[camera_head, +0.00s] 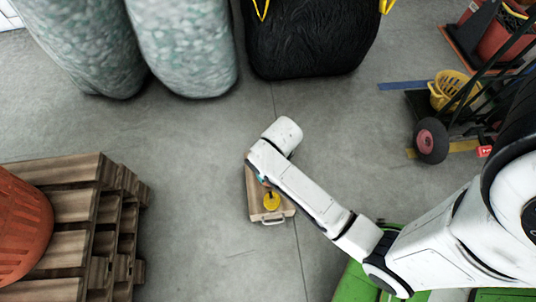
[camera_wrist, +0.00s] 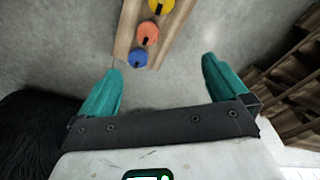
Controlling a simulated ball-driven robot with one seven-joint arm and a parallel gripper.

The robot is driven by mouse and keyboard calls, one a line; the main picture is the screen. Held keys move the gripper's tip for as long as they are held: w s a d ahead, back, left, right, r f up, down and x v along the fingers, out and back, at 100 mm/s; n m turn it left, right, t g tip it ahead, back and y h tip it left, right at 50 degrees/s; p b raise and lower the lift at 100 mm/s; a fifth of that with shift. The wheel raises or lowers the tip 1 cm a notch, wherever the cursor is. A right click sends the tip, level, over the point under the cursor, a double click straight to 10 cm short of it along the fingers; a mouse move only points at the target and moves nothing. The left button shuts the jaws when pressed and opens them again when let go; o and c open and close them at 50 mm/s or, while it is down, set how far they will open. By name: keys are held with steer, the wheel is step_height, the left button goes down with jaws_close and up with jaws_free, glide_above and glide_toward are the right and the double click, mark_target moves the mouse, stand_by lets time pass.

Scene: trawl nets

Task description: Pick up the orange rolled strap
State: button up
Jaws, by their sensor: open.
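The orange rolled strap (camera_wrist: 148,33) lies on a wooden board (camera_wrist: 126,28) between a yellow round roll (camera_wrist: 162,5) and a blue one (camera_wrist: 138,57). In the head view the board (camera_head: 254,196) lies on the floor below my arm, which hides much of it; the yellow roll (camera_head: 271,201) shows clearly there. My gripper (camera_wrist: 160,68) is open with nothing between its teal fingers. In the wrist view the rolls appear beyond the fingertips, the blue one nearest and the orange one behind it. The head view shows only a small teal part of my gripper.
A wooden pallet stack (camera_head: 75,215) with an orange basket (camera_head: 22,225) stands at left. Large green-grey sacks (camera_head: 185,45) and a black bag (camera_head: 310,35) stand at the back. A hand truck with a wheel (camera_head: 431,140) stands at right. Floor around the board is clear.

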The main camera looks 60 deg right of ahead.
steer(key=w+d+f+m+b, duration=0.1)
steer(key=d+f+b, duration=0.1)
steer(key=f+b, duration=0.3)
steer(key=w+d+f+b, duration=0.2)
steer(key=f+b, duration=0.3)
steer(key=f, duration=0.7)
steer(key=w+d+f+m+b, duration=0.1)
steer(key=w+d+f+b, duration=0.1)
steer(key=f+b, duration=0.3)
steer(key=shift+w+d+f+m+b, duration=0.1)
steer(key=shift+d+f+m+b, duration=0.05)
steer(key=shift+f, duration=1.05)
steer(key=shift+w+d+f+m+b, duration=0.1)
steer(key=shift+d+f+m+b, duration=0.05)
steer(key=shift+f, duration=1)
steer(key=f+b, duration=0.2)
steer(key=f, duration=0.1)
steer(key=f+b, duration=0.2)
steer(key=shift+w+f, duration=0.1)
steer(key=shift+w, duration=0.15)
steer(key=c, duration=1)
